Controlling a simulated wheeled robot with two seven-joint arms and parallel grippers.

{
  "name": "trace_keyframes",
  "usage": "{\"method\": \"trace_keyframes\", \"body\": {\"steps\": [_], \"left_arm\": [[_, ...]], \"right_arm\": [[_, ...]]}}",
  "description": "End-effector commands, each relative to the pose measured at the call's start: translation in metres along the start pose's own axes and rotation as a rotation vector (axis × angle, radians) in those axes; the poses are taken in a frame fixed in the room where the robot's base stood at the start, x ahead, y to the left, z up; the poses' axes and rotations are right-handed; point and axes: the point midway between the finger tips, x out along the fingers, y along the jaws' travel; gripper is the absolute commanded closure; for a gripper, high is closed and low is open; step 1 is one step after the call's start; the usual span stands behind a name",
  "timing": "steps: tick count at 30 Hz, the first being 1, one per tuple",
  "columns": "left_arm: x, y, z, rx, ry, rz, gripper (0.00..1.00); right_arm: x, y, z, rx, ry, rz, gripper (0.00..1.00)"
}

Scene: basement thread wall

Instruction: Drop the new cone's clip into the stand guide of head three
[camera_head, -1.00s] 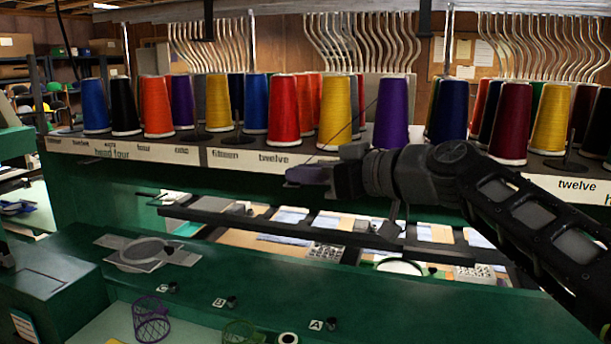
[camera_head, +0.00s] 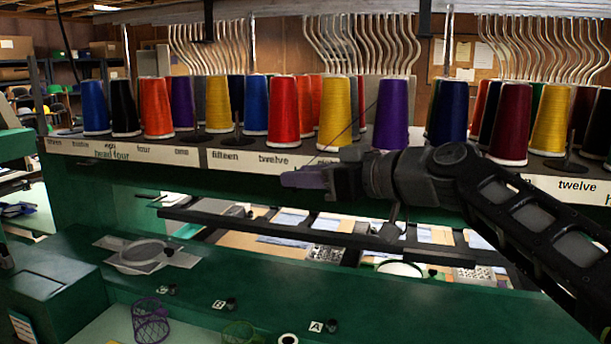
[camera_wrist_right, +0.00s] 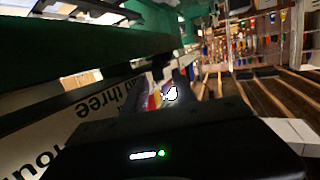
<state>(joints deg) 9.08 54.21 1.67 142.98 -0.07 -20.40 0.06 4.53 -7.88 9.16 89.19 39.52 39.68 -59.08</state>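My right gripper (camera_head: 303,179) reaches in from the right, in front of the lettered rail (camera_head: 225,158) under the cones. Its greyish-purple fingertips point left. The wrist view shows dark fingertips (camera_wrist_right: 168,90) with a small bright white patch between or behind them; I cannot tell whether it is the clip. A purple cone (camera_head: 393,115) stands behind my right wrist, and a thin dark thread slants from it down toward the gripper. The words "head three" (camera_wrist_right: 108,97) show on the rail in the wrist view. I cannot make out the stand guide. My left gripper is not in view.
Rows of cones, such as a yellow one (camera_head: 334,115) and a red one (camera_head: 284,108), stand close behind the rail. Curved metal tubes (camera_head: 360,45) hang above. A dark bar (camera_head: 270,228) runs below my right arm.

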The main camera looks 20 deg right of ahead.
Motion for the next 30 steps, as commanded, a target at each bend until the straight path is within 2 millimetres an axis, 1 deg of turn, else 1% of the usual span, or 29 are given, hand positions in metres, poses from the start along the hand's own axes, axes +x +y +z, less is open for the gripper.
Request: {"method": "trace_keyframes", "body": {"steps": [9, 13, 17, 24, 27, 30], "left_arm": [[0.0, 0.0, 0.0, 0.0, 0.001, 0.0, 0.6], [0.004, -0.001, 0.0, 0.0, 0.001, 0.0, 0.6], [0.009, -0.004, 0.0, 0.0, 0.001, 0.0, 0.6], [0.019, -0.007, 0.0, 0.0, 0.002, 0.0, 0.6], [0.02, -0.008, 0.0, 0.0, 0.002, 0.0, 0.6], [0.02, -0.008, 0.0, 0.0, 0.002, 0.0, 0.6]], "right_arm": [[-0.001, 0.001, 0.0, 0.0, 0.001, 0.003, 0.62], [-0.008, 0.001, 0.001, -0.001, 0.002, 0.004, 0.62], [-0.025, 0.001, 0.002, -0.002, 0.003, 0.005, 0.62], [-0.064, 0.0, 0.001, -0.002, 0.003, 0.002, 0.62], [-0.074, 0.0, 0.001, -0.001, 0.001, 0.001, 0.62], [-0.078, -0.001, 0.001, 0.0, 0.0, 0.0, 0.62]]}}
